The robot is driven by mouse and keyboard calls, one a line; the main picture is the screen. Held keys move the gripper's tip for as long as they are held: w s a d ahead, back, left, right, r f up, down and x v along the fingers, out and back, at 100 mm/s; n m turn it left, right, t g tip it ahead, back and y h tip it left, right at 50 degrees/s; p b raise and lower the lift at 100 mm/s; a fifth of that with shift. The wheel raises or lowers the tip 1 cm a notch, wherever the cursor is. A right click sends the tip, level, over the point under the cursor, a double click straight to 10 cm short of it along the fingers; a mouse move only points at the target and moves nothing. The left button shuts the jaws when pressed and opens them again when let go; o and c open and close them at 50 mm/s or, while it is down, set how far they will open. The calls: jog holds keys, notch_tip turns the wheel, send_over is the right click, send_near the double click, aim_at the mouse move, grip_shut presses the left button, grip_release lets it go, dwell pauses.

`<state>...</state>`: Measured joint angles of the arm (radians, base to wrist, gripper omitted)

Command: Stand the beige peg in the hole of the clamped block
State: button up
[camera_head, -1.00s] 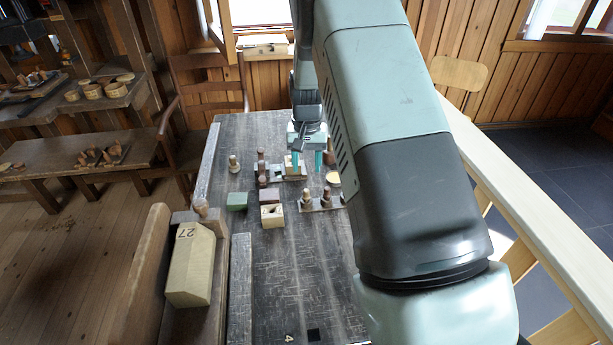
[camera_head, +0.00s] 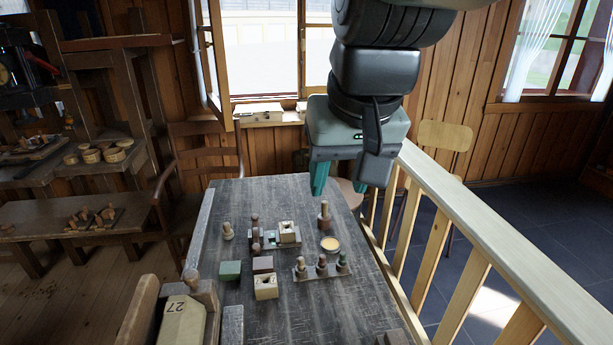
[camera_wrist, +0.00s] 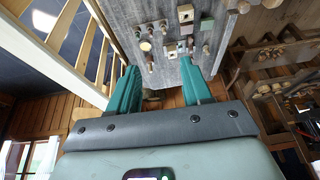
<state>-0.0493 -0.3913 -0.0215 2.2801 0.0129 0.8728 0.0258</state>
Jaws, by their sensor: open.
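My gripper (camera_head: 340,184) is open and empty, raised above the far right part of the table; its spread fingers also show in the wrist view (camera_wrist: 159,66). A beige block with a hole (camera_head: 288,232) sits in a low clamp fixture with brown parts at the middle of the table. A beige turned peg (camera_head: 228,231) stands alone at the table's left side; it looks small in the wrist view (camera_wrist: 207,50). Another light-coloured peg (camera_head: 301,266) stands at the left end of a rack. I cannot tell which of these the task means. The clamped block's hole seems empty.
The rack (camera_head: 314,275) also holds a brown and a green-topped peg. A brown peg (camera_head: 323,213) and a yellow disc (camera_head: 330,244) stand near the right edge. A green block (camera_head: 230,270) and a loose holed block (camera_head: 266,287) lie in front. A wooden railing (camera_head: 465,235) runs along the right.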

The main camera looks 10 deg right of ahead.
aim_at(301, 258)
jog(key=s+t, duration=0.1)
jog(key=s, duration=0.8)
jog(key=shift+d+f, duration=0.2)
jog(key=shift+d, duration=0.1)
jog(key=shift+w, duration=0.1)
jog(key=shift+c, duration=0.2)
